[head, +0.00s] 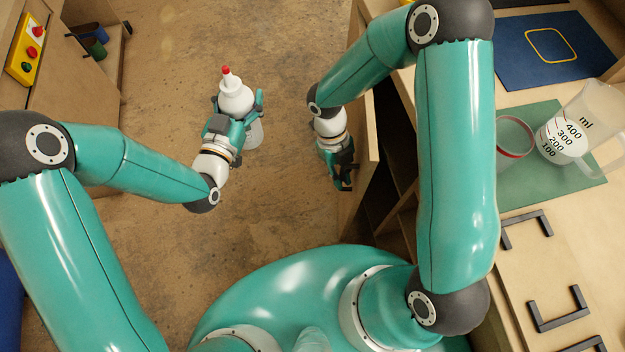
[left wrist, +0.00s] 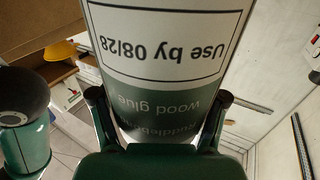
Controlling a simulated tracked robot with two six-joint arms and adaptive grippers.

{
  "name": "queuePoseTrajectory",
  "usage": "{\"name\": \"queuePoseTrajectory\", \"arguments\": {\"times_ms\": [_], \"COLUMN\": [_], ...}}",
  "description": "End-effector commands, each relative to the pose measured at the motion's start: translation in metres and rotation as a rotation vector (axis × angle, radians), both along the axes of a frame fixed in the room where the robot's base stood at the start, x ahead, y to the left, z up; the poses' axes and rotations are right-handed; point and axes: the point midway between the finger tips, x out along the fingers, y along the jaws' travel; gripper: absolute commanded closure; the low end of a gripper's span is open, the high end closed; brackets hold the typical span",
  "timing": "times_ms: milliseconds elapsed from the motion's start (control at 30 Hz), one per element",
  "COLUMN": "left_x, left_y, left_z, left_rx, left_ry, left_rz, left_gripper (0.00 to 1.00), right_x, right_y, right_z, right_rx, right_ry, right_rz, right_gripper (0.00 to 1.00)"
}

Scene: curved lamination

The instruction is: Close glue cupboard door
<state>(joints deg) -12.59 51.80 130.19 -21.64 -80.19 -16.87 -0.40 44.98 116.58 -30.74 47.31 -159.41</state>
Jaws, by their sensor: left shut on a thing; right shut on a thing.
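The glue cupboard door (head: 369,138) stands open as a pale wooden panel on the left side of the workbench. A dark opening with shelves (head: 402,215) shows to the right of it. My right gripper (head: 346,178) is at the left face of the door, shut on what looks like its dark handle; the fingers mostly hide the contact. My left gripper (head: 240,108) is shut around a white wood glue bottle (head: 235,94) with a red tip, held over the floor, away from the door. The bottle's label (left wrist: 165,45) fills the left wrist view.
The bench top at right holds a green mat (head: 540,190), a measuring jug (head: 590,120), a cup with a red rim (head: 514,140) and a blue mat (head: 550,50). Dark drawer handles (head: 527,230) stick out below. A cabinet with a yellow button box (head: 27,48) stands at left. The floor between is clear.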

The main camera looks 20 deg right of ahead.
Motion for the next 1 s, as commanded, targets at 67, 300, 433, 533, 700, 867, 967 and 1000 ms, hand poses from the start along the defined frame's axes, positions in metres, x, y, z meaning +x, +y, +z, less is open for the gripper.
{"name": "queuePoseTrajectory", "arguments": {"times_ms": [67,300,433,533,700,867,967,1000], "left_x": [0.001,0.0,0.0,0.0,0.0,0.0,0.0,0.0], "left_y": [-0.001,-0.002,-0.003,-0.003,-0.003,-0.003,-0.003,-0.003], "left_z": [0.006,0.012,0.015,0.016,0.016,0.016,0.016,0.016], "left_rx": [-0.002,-0.002,-0.002,-0.002,-0.002,-0.002,-0.002,-0.002], "left_ry": [-0.005,-0.005,-0.005,-0.005,-0.005,-0.005,-0.005,-0.005], "left_rz": [-0.001,-0.004,-0.005,-0.005,-0.005,-0.006,-0.006,-0.006], "left_gripper": [0.96,0.96,0.96,0.96,0.96,0.96,0.96,0.96], "right_x": [-0.008,-0.028,-0.033,-0.037,-0.039,-0.039,-0.039,-0.039], "right_y": [-0.021,-0.077,-0.097,-0.107,-0.114,-0.116,-0.117,-0.117], "right_z": [0.003,0.003,0.003,0.003,0.002,0.003,0.003,0.003], "right_rx": [-0.002,-0.001,0.0,0.0,-0.002,-0.005,-0.006,-0.006], "right_ry": [0.001,-0.007,-0.009,-0.01,-0.01,-0.007,-0.008,-0.008], "right_rz": [0.035,0.159,0.207,0.231,0.249,0.248,0.246,0.245], "right_gripper": [1.0,1.0,1.0,1.0,1.0,1.0,1.0,1.0]}}
